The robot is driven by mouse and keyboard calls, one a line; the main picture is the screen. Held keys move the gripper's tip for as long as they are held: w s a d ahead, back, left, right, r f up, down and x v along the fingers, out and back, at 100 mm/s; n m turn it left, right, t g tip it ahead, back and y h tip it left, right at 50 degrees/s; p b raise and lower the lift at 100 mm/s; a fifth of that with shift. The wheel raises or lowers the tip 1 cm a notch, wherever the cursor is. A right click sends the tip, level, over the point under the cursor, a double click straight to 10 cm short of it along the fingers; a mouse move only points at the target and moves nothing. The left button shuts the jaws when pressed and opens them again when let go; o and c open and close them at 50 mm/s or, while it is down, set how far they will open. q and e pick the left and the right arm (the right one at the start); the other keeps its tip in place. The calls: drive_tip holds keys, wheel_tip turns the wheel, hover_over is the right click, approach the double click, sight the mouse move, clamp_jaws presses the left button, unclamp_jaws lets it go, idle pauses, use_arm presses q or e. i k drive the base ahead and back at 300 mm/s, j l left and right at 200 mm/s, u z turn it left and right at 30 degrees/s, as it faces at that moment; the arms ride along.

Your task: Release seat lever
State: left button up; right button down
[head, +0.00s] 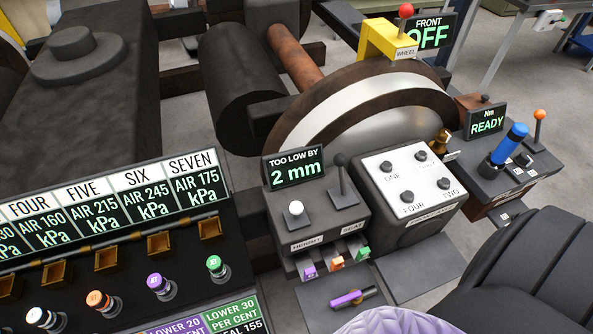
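The seat lever (343,179) is a black stick with a rounded top. It rises from the black control box (325,224) above a label reading SEAT, and stands nearly upright, leaning slightly. Beside it on the left is a white-topped knob (295,209) above a label reading HEIGHT. The display (295,169) behind them reads TOO LOW BY 2 mm. Neither of my grippers is in view, and nothing touches the lever.
A panel with four knobs (410,178) stands right of the box. Purple, orange and green tabs (336,263) sit below it, near a purple-handled tool (346,299). The big wheel (375,115) is behind. A pressure rack (110,240) fills the left. Dark ribbed and lilac shapes cover the lower right.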

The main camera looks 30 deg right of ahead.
sight(339, 159)
drive_tip(key=z, duration=1.5)
drive_tip(key=k+j+z, duration=0.45)
drive_tip(key=j, duration=0.2)
drive_tip(key=i+j, duration=0.05)
